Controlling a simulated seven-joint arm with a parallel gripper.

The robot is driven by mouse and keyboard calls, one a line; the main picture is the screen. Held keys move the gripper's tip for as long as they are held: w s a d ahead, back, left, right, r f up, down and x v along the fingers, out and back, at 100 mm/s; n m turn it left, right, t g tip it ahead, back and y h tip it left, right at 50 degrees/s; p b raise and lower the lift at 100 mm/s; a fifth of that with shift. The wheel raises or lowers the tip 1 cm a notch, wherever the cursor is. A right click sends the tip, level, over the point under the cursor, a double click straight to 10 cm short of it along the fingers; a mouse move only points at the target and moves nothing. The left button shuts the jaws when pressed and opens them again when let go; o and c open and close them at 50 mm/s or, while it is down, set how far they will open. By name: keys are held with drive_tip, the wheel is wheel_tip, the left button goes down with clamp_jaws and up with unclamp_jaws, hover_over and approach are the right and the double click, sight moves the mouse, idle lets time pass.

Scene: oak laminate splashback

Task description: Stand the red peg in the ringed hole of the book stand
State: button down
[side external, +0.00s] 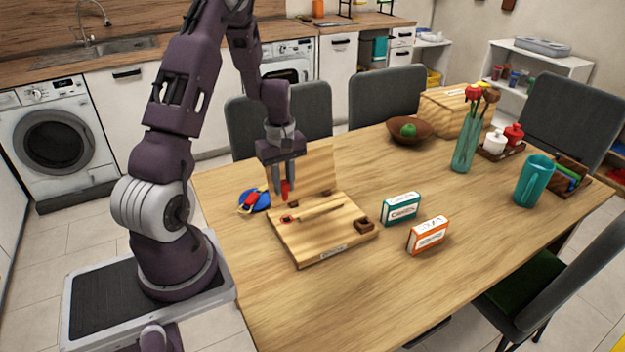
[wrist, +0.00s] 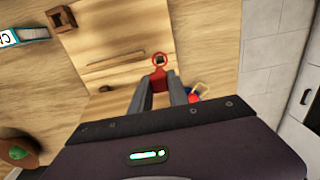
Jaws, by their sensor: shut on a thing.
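My gripper (side external: 284,188) is shut on the red peg (side external: 286,190), which hangs about upright from the fingertips, above the book stand (side external: 330,236). The stand is a flat light-wood board with an upright back panel. The red-ringed hole (side external: 287,219) is near the board's left corner, below the peg. In the wrist view the peg (wrist: 158,80) is between the fingers, with the ring (wrist: 159,59) and its dark hole just beyond its end. The side view shows a gap between peg and board. The upper part of the peg is hidden by the fingers.
A blue dish (side external: 253,200) with small red and yellow items sits left of the stand. A teal box (side external: 401,209) and an orange box (side external: 428,236) stand to the right. The front of the table is clear.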

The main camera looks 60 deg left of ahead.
sight(285, 198)
drive_tip(key=shift+f, duration=3.15)
drive_tip(key=shift+f, duration=1.3)
drive_tip(key=c, duration=1.2)
unclamp_jaws()
drive_tip(key=shift+r, duration=0.1)
drive_tip(key=shift+r, duration=3.4)
